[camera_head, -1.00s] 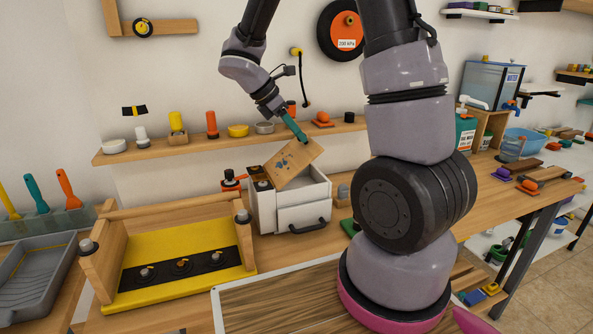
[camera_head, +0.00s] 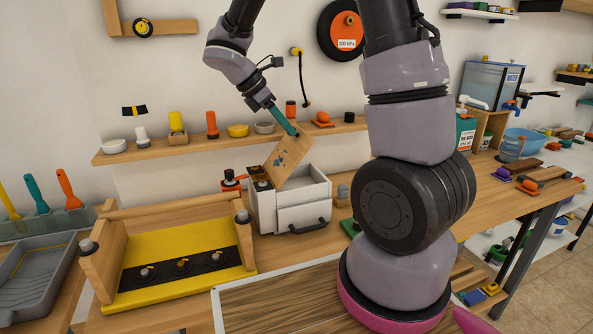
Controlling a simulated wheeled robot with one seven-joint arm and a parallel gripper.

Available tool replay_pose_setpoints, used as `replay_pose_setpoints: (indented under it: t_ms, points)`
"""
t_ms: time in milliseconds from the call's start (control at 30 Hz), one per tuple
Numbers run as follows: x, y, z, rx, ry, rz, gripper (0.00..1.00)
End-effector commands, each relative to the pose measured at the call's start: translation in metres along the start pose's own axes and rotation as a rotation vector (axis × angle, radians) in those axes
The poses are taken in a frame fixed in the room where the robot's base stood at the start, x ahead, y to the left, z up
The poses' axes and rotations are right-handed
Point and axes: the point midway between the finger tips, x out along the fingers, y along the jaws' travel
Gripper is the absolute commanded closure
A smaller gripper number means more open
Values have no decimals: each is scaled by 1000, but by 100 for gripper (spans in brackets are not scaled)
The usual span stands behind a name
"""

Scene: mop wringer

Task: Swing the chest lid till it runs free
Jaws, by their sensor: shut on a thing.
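The white chest (camera_head: 302,213) stands on the workbench, with a drawer and a dark handle on its front. Its wooden lid (camera_head: 287,157), with a blue splotched pattern, stands tilted up steeply above the left part of the chest. The right part of the open top shows. My gripper (camera_head: 292,131) is at the upper edge of the lid and shut on it. The fingertips are small in this view, so the exact grip is hard to see.
A shelf (camera_head: 222,142) with bottles and bowls runs behind the chest, close to my gripper. An orange-and-black item (camera_head: 231,181) stands left of the chest. A yellow tray with wooden sides (camera_head: 200,253) lies farther left.

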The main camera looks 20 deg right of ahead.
Motion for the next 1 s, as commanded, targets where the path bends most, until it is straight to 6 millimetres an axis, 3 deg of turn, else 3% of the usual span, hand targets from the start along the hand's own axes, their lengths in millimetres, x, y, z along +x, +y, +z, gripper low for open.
replay_pose_setpoints:
  t_ms: [1000]
  points:
    - [-20, 0, -12, 0, 1, 1, 100]
